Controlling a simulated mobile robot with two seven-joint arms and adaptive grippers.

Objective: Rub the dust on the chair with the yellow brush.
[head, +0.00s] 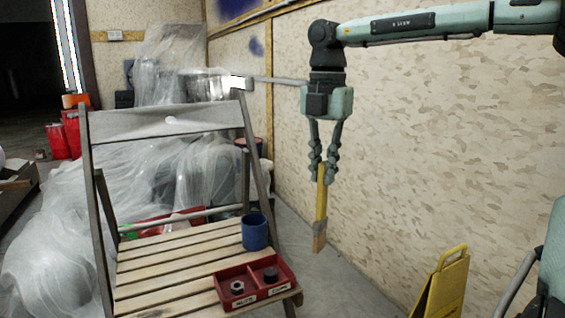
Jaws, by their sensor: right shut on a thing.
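A wooden folding chair (165,262) with a slatted seat stands at the left. Its backrest (130,122) looks pale grey, with a small whitish spot; I cannot tell clearly which marks are dust. My right gripper (322,172) points down, to the right of the chair and apart from it. It is shut on the upper part of the yellow brush (320,210), which hangs nearly upright with its tan lower end (318,243) down. My left gripper is not in view.
On the seat stand a blue cup (255,233) and a red two-part tray (253,284) with small dark parts. A yellow floor sign (443,285) stands at the lower right. Plastic-sheeted items (65,240) fill the space behind the chair. A patterned wall (430,150) bounds the right.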

